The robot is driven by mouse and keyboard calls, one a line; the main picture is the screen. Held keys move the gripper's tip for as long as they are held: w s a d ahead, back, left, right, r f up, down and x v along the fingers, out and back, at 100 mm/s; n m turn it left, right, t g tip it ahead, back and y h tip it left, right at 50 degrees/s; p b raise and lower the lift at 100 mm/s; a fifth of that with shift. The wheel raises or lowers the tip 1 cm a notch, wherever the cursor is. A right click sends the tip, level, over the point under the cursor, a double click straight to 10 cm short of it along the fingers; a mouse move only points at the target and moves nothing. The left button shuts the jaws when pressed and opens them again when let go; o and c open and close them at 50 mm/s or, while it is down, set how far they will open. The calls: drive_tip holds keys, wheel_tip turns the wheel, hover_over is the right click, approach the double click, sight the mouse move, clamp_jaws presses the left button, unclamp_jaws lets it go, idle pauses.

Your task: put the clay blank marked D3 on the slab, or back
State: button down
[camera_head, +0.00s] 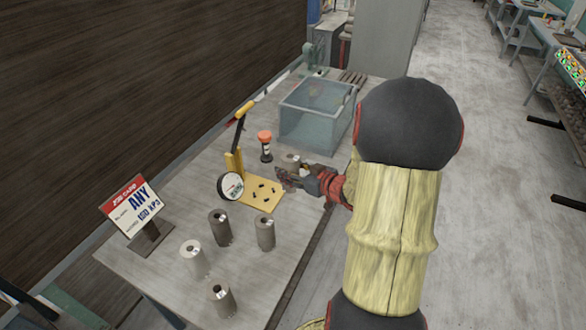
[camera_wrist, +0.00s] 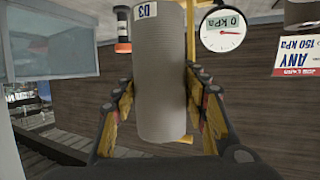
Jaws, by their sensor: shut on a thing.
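The grey clay blank marked D3 (camera_wrist: 160,75) stands between my fingers in the wrist view, with its white label at the top of the picture. My gripper (camera_wrist: 162,88) is shut on its sides. In the head view the blank (camera_head: 290,160) shows above my gripper (camera_head: 291,177), near the right corner of the yellow slab (camera_head: 262,204). Small black pieces lie on the slab. I cannot tell whether the blank's lower end touches anything. A yellow lever stand with a round gauge (camera_head: 231,187) rises at the slab's left; the gauge reads 0 kPa in the wrist view (camera_wrist: 223,30).
Several similar grey blanks (camera_head: 265,232) stand in front of the slab. An orange-topped post (camera_head: 265,146) and a clear bin (camera_head: 314,120) are behind. A job card (camera_head: 138,206) reading "ANY" and "150 kPa" stands left. The table's right edge runs close by my arm.

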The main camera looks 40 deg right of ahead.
drive_tip(key=shift+s+d+r, duration=0.1)
drive_tip(key=shift+d+r, duration=0.1)
drive_tip(key=shift+d, duration=0.2)
drive_tip(key=s+d+r+m+g+h+b, duration=0.15)
drive_tip(key=d+m+h, duration=0.3)
drive_tip(key=d, duration=0.65)
drive_tip(key=shift+h, duration=0.45)
drive_tip(key=shift+w+d+f+b, duration=1.2)
drive_tip(key=shift+w+d+f, duration=0.45)
drive_tip(key=shift+f, duration=0.6)
drive_tip(key=shift+w+d+f+b, duration=1.2)
drive_tip(key=shift+w+d+f, duration=0.4)
drive_tip(key=shift+f, duration=0.6)
drive_tip(key=shift+w+d+f+b, duration=1.2)
drive_tip(key=shift+w+d+f, duration=0.45)
drive_tip(key=shift+f, duration=0.6)
drive_tip(key=shift+f, duration=0.2)
drive_tip(key=c, duration=1)
unclamp_jaws()
drive_tip(key=shift+s+f, duration=0.1)
